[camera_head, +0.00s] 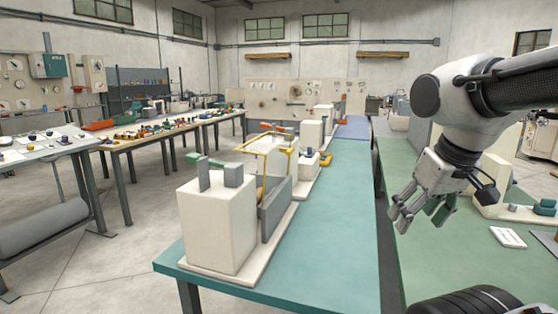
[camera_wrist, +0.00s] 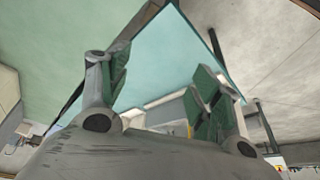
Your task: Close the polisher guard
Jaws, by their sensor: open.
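My gripper (camera_head: 420,216) hangs to the right of the machine, over the green bench, pointing down, well apart from the guard. Its fingers are spread and empty. In the wrist view the open fingers (camera_wrist: 165,78) frame a teal bench top, with pale machine parts small between them; the guard is not clear there.
The teal bench (camera_head: 335,240) has free room right of the machine. More cream machines (camera_head: 311,137) stand behind it. The green bench (camera_head: 440,260) at right holds a white card (camera_head: 508,237) and a small machine. Tables with small parts (camera_head: 150,140) stand at left across an open floor.

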